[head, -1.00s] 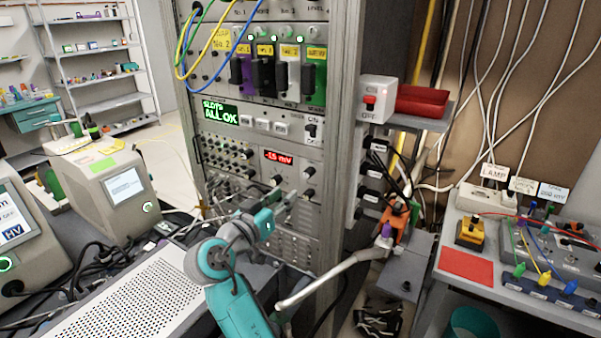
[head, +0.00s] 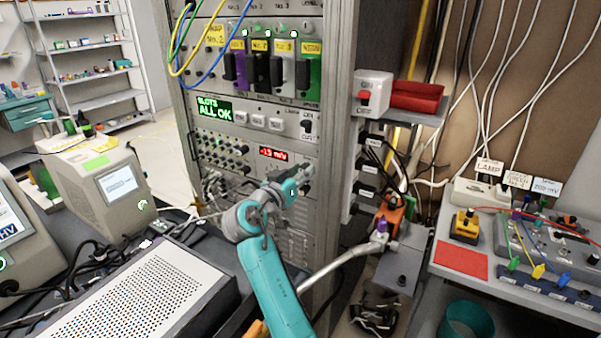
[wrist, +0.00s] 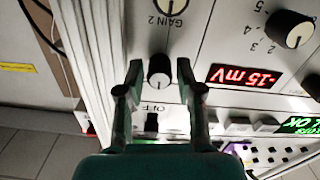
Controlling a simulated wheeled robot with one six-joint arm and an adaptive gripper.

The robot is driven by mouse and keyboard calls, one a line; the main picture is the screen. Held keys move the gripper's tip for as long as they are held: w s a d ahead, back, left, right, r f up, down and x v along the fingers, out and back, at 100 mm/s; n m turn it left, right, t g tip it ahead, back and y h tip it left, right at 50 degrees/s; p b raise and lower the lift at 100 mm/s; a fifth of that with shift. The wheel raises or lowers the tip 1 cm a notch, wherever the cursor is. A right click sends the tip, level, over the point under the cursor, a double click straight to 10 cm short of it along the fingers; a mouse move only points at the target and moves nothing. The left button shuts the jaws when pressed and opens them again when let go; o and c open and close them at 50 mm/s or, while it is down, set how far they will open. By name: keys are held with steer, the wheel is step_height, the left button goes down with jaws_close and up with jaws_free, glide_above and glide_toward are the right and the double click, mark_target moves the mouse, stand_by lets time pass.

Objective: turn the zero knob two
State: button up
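A small white-faced round knob with a dark base (wrist: 159,68) sits on the panel between my fingertips in the wrist view. Its label is not visible, so I cannot confirm that it is zero knob two. My gripper (wrist: 159,80) is open, with one finger on each side of the knob and a visible gap on both sides. In the head view my gripper (head: 302,178) is at the rack panel, right of the red display, and hides the knob. A larger knob labelled GAIN 2 (wrist: 174,6) is above in the wrist view.
A switch marked OFF (wrist: 151,122) lies just below the knob in the wrist view. Another numbered knob (wrist: 290,29) is at upper right. A red tray (head: 416,97) juts out right of the rack.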

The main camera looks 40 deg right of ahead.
jaws_close()
steer(key=shift+m, duration=0.3)
steer(key=m, duration=1.1)
stand_by(0.4)
stand_by(0.3)
jaws_free()
